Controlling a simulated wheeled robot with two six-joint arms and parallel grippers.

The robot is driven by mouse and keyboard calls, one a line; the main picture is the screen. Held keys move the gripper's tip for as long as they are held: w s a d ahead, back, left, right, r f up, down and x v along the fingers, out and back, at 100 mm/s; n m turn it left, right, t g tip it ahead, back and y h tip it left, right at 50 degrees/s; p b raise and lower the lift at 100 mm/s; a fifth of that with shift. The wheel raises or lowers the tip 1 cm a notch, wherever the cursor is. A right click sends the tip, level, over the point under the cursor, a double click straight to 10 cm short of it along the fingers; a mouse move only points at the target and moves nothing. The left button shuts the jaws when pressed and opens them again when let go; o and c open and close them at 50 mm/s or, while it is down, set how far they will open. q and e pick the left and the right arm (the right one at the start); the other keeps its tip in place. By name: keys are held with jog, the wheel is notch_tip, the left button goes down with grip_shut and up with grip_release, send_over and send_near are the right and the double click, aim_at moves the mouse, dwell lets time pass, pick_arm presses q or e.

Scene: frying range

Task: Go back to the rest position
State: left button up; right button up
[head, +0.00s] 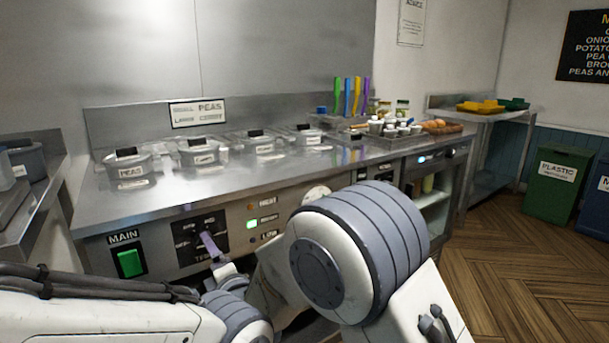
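My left arm comes in low from the left, and its wrist end is in front of the control panel (158,247). The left gripper (219,262) appears small and partly hidden at the temperature selector (193,252). A pale purple bar lies slanted across that selector. I cannot tell whether the gripper touches it, or whether its fingers are open or shut. My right arm fills the lower middle with a large grey and white joint. My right gripper cannot be made out. The green main switch (130,263) is to the left, and a green indicator (252,224) is lit.
Several lidded, labelled containers (198,152) stand along the back of the steel counter (180,192). Coloured-handled utensils (351,97) and a tray of small pots (391,128) are at its right. A green plastic bin (556,183) stands at the far right. Wooden floor (515,255) is clear there.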

jog(key=v, duration=0.6)
jog(key=w+a+m+y+b, duration=0.1)
jog(key=w+a+m+b, duration=0.2)
jog(key=m, duration=1.9)
jog(key=x, duration=0.6)
jog(key=shift+w+d+f, duration=0.35)
jog(key=shift+f, duration=0.05)
jog(key=shift+m, duration=0.3)
